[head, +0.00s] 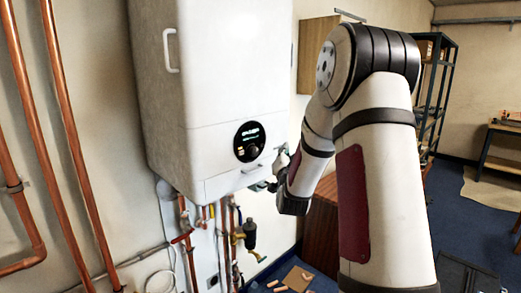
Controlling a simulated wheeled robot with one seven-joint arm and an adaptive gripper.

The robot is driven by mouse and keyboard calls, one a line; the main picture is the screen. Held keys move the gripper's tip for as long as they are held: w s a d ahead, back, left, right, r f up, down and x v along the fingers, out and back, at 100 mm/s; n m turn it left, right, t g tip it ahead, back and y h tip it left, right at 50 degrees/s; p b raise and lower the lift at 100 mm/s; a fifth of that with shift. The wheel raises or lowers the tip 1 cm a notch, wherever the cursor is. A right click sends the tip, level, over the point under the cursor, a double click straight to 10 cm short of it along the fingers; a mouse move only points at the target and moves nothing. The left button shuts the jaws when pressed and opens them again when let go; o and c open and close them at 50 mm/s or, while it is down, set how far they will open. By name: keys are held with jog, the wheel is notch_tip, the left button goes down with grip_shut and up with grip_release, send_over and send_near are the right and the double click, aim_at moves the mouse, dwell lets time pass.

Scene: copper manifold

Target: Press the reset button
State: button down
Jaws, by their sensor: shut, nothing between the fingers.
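A white wall-mounted boiler (220,90) fills the upper middle of the head view. On its lower front is a round black control panel (249,142) with lit green-white markings and a dark knob. I cannot make out a separate reset button. My gripper (262,186) is at the end of my arm, just right of and below the panel, near the boiler's lower right corner. It is small and partly hidden by my arm. It appears shut and empty; whether it touches the boiler I cannot tell.
Pipes and valves (237,238) hang below the boiler. Copper pipes (62,120) run up the left wall. A wooden cabinet (320,225) stands behind my arm. A shelf rack (436,85) and workbench (500,145) are at the right. Blue floor (455,215) lies open there.

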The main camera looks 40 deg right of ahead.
jog(key=shift+w+a+b, duration=0.2)
jog(key=shift+w+b, duration=0.45)
jog(key=shift+w, duration=0.8)
jog(key=shift+w+a+b, duration=0.2)
jog(key=shift+w+b, duration=0.4)
jog(key=shift+w, duration=0.85)
jog(key=shift+w, duration=0.1)
jog(key=shift+w+b, duration=0.3)
jog(key=shift+w+a, duration=0.1)
jog(key=shift+w, duration=0.25)
jog(key=shift+s, duration=0.8)
jog(key=s, duration=0.1)
jog(key=s+p, duration=0.1)
jog(key=s, duration=0.1)
jog(key=s+d+p, duration=0.1)
jog(key=s, duration=0.1)
dwell(0.3)
